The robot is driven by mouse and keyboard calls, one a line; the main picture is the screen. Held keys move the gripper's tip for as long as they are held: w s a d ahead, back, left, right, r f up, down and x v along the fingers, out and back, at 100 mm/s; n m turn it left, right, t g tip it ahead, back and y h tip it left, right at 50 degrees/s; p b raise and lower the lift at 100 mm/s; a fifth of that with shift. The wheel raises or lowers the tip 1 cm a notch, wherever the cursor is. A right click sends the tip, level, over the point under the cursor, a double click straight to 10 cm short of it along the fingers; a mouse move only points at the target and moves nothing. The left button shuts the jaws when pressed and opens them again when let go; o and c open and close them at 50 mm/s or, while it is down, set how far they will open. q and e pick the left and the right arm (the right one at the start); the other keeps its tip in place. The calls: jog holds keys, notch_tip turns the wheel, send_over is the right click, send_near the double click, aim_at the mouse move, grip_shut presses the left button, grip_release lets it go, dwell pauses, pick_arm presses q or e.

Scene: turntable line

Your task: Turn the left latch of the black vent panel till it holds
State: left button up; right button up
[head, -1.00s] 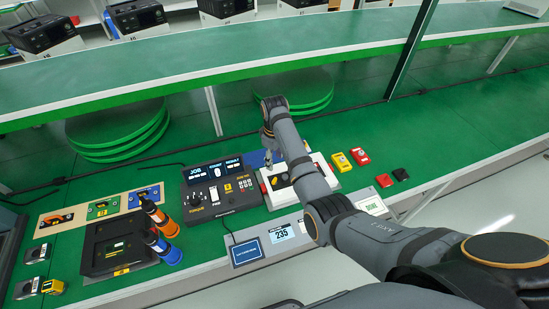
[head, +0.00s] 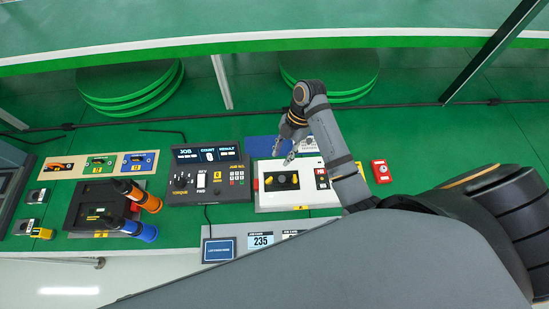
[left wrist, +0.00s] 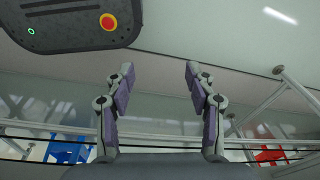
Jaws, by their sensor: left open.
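A white unit (head: 300,200) stands on the green bench, with a dark panel (head: 283,180) on its top. I take this for the black vent panel. Small yellow parts show on it, one at its left (head: 268,182); how the latch is turned is too small to tell. My right gripper (head: 283,153) is above the unit's back edge, fingers apart and pointing down, with nothing seen between them. My left gripper (left wrist: 158,75) shows in the left wrist view, open and empty, away from the panel.
A dark job controller (head: 209,183) stands left of the unit. Orange (head: 147,201) and blue (head: 140,231) tools lie over a black tray (head: 80,212) farther left. A red box (head: 381,171) is at the right. A display (head: 261,240) stands in front.

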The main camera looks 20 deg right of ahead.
jog(key=s+a, duration=0.1)
jog(key=a, duration=0.1)
send_over(270, 179)
jog(key=w+d, duration=0.1)
jog(key=d, duration=0.1)
notch_tip(270, 179, down, 5)
jog(key=shift+w+a, duration=0.1)
jog(key=shift+a, duration=0.05)
jog(key=x, duration=0.3)
jog(key=shift+f, duration=0.35)
jog(key=shift+s+f, duration=0.2)
jog(key=shift+f, duration=0.2)
jog(key=c, duration=0.7)
pick_arm(q)
jog(key=a, duration=0.2)
jog(key=s+a, duration=0.1)
jog(key=a, duration=0.1)
jog(key=shift+s+a, duration=0.15)
jog(key=shift+s, duration=0.05)
pick_arm(e)
grip_shut()
